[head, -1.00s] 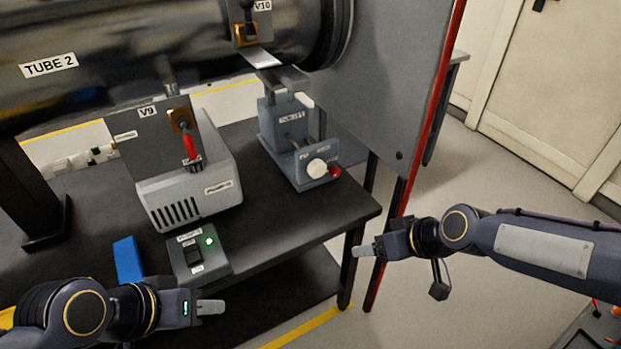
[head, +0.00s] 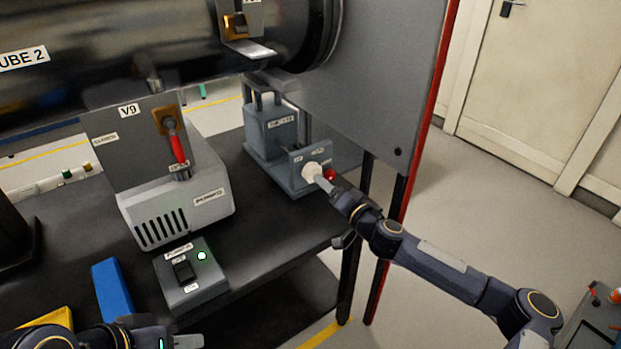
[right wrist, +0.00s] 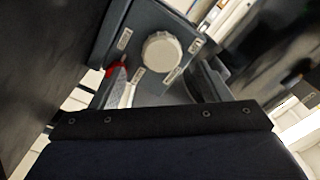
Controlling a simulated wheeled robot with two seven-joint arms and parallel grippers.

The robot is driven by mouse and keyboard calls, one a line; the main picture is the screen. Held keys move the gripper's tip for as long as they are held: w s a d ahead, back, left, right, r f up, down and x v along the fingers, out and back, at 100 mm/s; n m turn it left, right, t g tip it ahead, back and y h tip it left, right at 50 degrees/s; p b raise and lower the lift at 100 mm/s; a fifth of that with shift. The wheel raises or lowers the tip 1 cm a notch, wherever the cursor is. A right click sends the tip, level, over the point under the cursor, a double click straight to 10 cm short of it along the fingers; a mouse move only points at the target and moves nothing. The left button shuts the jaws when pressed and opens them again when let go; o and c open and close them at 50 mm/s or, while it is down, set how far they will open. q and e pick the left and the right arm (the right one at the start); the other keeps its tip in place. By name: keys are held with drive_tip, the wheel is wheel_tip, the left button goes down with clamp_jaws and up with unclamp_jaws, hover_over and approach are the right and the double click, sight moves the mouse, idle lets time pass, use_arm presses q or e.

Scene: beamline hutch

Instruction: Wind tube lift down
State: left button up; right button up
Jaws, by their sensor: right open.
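The blue-grey tube lift (head: 270,135) stands on the black table under the end of the large dark tube. Its front plate carries a round cream knob (head: 312,171) and a red ball (head: 330,174). The right wrist view shows the cream knob (right wrist: 161,52) ahead of the gripper, with a red part (right wrist: 115,70) beside it. My right gripper (head: 325,184) is open with its fingertips at the cream knob; whether they touch it is unclear. My left gripper (head: 188,342) is at the bottom left, away from the lift, partly cut off; its opening is unclear.
The dark tube (head: 110,60), labelled TUBE 2, spans the top left. A pale pump (head: 190,210) and a switch box (head: 190,275) with a green light stand on the table. A grey panel (head: 370,80) with a red edge rises behind the lift.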

sight(313, 182)
drive_tip(key=x, duration=0.7)
drive_tip(key=shift+a, duration=0.2)
drive_tip(key=shift+c, duration=0.3)
drive_tip(key=c, duration=0.9)
